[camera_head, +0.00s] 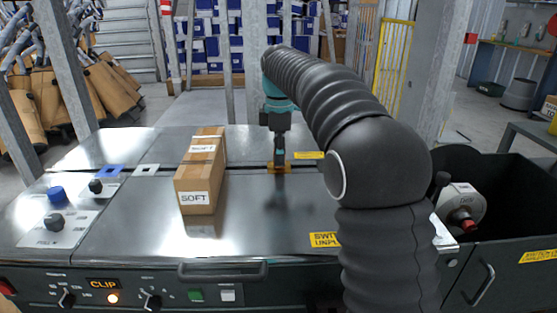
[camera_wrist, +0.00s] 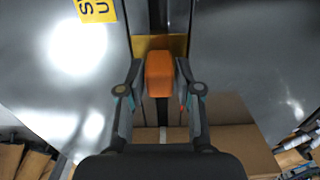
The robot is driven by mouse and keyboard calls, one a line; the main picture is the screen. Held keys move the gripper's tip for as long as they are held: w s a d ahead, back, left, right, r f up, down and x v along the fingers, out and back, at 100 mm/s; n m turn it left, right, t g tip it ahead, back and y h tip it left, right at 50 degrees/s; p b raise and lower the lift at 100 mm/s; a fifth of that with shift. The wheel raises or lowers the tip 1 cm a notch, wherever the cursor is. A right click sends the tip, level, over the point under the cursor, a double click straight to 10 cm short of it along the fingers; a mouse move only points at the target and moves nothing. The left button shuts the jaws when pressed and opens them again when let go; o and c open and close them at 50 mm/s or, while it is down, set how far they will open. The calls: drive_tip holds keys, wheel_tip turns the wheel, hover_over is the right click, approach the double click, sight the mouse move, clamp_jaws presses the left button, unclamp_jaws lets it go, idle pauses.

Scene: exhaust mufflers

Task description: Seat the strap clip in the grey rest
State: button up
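The strap clip appears to be the orange block (camera_wrist: 160,75) between my fingers in the wrist view. Behind it is a yellow-brown bracket (camera_wrist: 177,44) across a dark slot, also seen in the head view (camera_head: 286,168). My gripper (camera_head: 279,160) points down there, right of the carton. Its fingertips (camera_wrist: 160,72) flank the block closely on both sides; whether they press on it is unclear. In the head view the block is hidden or too small to tell. A light grey plate with a square opening (camera_head: 153,168), possibly the grey rest, lies left of the carton, beside a blue one.
A carton marked SOFT (camera_head: 197,197) stands between my gripper and the grey plate. The blue plate (camera_head: 100,172) and control knobs (camera_head: 54,222) are at the left. A black bin (camera_head: 510,190) is at the right. The metal top in front of the carton is clear.

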clamp_jaws()
drive_tip(key=shift+r, duration=0.75)
drive_tip(key=r, duration=0.2)
drive_tip(key=r+p, duration=0.1)
drive_tip(key=shift+s+d, duration=0.2)
drive_tip(key=shift+d, duration=0.05)
drive_tip(key=s+d+r, duration=0.6)
drive_tip(key=s+d, duration=0.1)
drive_tip(key=d, duration=0.1)
drive_tip(key=shift+d+r, duration=0.2)
drive_tip(key=shift+r, duration=0.05)
drive_tip(key=w+d+f+m+p, duration=0.1)
drive_tip(key=w+d+f+p, duration=0.1)
drive_tip(key=w, duration=0.4)
drive_tip(key=w+d+f+m+p, duration=0.1)
drive_tip(key=w+d+f+p, duration=0.1)
drive_tip(key=w, duration=0.3)
drive_tip(key=shift+w, duration=0.35)
